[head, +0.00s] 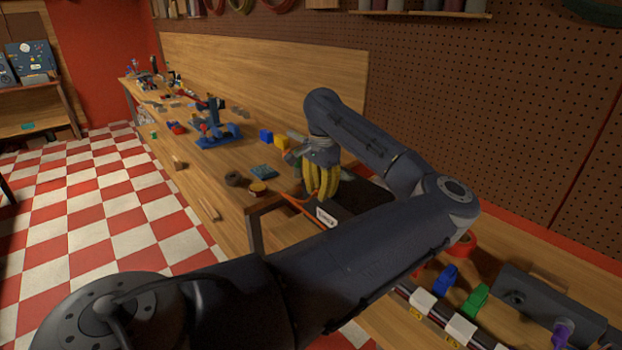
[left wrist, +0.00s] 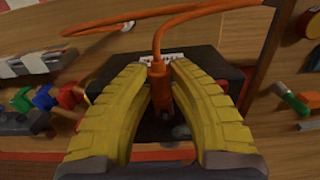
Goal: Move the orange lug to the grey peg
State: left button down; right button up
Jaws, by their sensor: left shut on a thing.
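My left gripper (head: 323,194) has yellow fingers pointing down beside a dark box. In the left wrist view its fingers (left wrist: 158,78) are shut on the orange lug (left wrist: 158,76), which sits at the end of an orange cable (left wrist: 190,18). The lug is hidden by the fingers in the head view, where part of the orange cable (head: 299,207) shows. I cannot make out the grey peg for certain in either view. My right gripper is not in view.
The dark box (head: 362,196) with a white label (head: 326,217) stands under the gripper. Blue (head: 445,281) and green (head: 474,300) pieces, white blocks (head: 422,303) and a grey housing (head: 548,304) lie at lower right. A blue device (head: 216,133) stands farther along the bench.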

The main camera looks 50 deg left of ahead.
pick_arm(q)
jog(key=shift+w, duration=0.55)
jog(key=c, duration=1.2)
grip_release()
notch_tip(320, 180, up, 12)
